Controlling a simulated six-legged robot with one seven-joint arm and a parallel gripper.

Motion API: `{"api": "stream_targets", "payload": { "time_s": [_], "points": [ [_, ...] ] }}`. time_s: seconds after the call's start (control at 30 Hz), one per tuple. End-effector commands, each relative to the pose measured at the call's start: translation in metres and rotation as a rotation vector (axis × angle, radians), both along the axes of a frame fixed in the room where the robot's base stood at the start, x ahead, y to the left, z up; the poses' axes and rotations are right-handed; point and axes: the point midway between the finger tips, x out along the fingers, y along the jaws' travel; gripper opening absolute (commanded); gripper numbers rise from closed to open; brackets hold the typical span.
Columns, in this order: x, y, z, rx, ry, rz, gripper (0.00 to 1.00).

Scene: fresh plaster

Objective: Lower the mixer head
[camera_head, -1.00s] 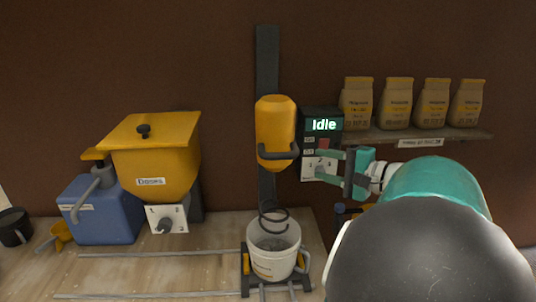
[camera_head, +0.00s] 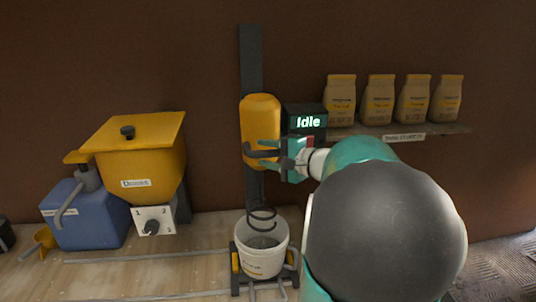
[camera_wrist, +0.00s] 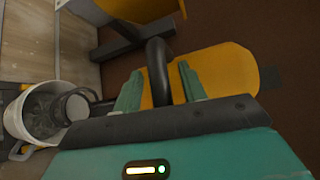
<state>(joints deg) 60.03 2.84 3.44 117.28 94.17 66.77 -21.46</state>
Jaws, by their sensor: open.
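The yellow mixer head (camera_head: 261,118) sits raised on a dark vertical column (camera_head: 251,55), with a dark handle bar (camera_head: 262,153) across its lower front. Its spiral whisk (camera_head: 262,214) hangs over the white bucket (camera_head: 262,262), its lower end close to the rim. My teal gripper (camera_head: 268,150) is open at the handle. In the wrist view, my gripper's fingers (camera_wrist: 160,88) stand either side of the dark handle (camera_wrist: 158,70), with the yellow head (camera_wrist: 220,68) behind. I cannot tell whether a finger touches the handle.
A control box (camera_head: 306,121) reading "Idle" stands just right of the head, partly behind my gripper. A shelf (camera_head: 440,131) with several paper bags (camera_head: 378,100) is at right. A yellow hopper (camera_head: 140,165) and blue container (camera_head: 85,215) stand at left.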

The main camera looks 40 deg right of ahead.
Motion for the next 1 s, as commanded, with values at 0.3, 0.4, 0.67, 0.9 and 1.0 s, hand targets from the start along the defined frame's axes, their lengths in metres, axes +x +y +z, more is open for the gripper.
{"api": "stream_targets", "payload": {
  "time_s": [0.3,0.4,0.67,0.9,1.0],
  "points": [
    [-0.001,0.000,0.000,0.000,0.000,0.000,0.00],
    [-0.001,0.000,0.000,0.000,0.000,0.000,0.00],
    [-0.001,0.000,-0.020,0.004,0.005,0.001,0.00],
    [-0.001,0.001,-0.075,0.009,0.010,0.001,0.00],
    [-0.001,0.001,-0.103,0.010,0.010,-0.001,0.00]
  ]
}}
